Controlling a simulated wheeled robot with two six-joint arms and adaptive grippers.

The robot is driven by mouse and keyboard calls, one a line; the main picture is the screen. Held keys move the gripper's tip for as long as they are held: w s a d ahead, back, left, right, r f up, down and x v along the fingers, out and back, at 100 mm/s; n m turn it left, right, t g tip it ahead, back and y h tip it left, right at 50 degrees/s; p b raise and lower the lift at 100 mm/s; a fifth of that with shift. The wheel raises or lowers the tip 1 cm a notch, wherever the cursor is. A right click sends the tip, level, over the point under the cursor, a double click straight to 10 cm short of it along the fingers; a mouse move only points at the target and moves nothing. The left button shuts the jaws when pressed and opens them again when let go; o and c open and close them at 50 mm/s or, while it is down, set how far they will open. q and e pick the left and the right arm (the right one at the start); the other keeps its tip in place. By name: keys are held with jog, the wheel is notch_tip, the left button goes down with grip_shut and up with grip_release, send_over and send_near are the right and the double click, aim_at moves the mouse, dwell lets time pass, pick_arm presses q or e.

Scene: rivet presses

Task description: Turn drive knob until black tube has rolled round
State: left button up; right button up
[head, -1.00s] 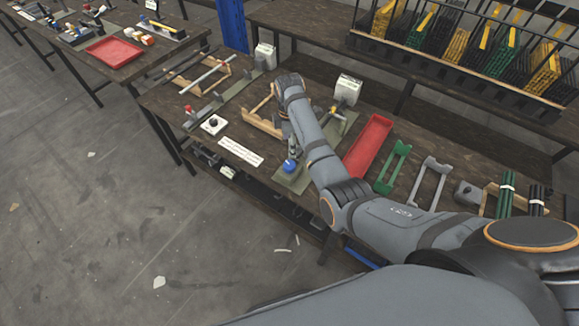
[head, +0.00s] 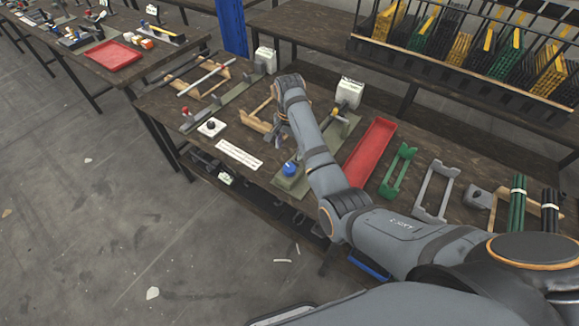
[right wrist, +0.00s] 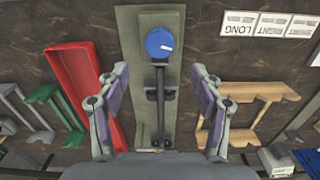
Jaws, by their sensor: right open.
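A round blue knob (head: 290,169) sits at the near end of a green-grey base plate (head: 285,183) on the bench. In the right wrist view the blue knob (right wrist: 160,42) has a white mark, and a thin dark rod (right wrist: 160,78) runs from it along the plate. I cannot tell whether this rod is the black tube. My right gripper (right wrist: 160,82) is open and empty; its fingers straddle the plate from above, apart from the knob. In the head view my right arm partly hides the fixture. My left gripper is out of view.
A red tray (head: 370,150) lies right of the fixture, with green (head: 399,170) and grey (head: 431,190) brackets beyond. A wooden frame (head: 258,122), a white label strip (head: 239,155) and a black knob on a white plate (head: 211,127) lie to the left.

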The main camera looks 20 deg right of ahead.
aim_at(290, 167)
notch_tip(290, 167, down, 10)
jog(key=shift+p, duration=0.3)
jog(key=c, duration=1.1)
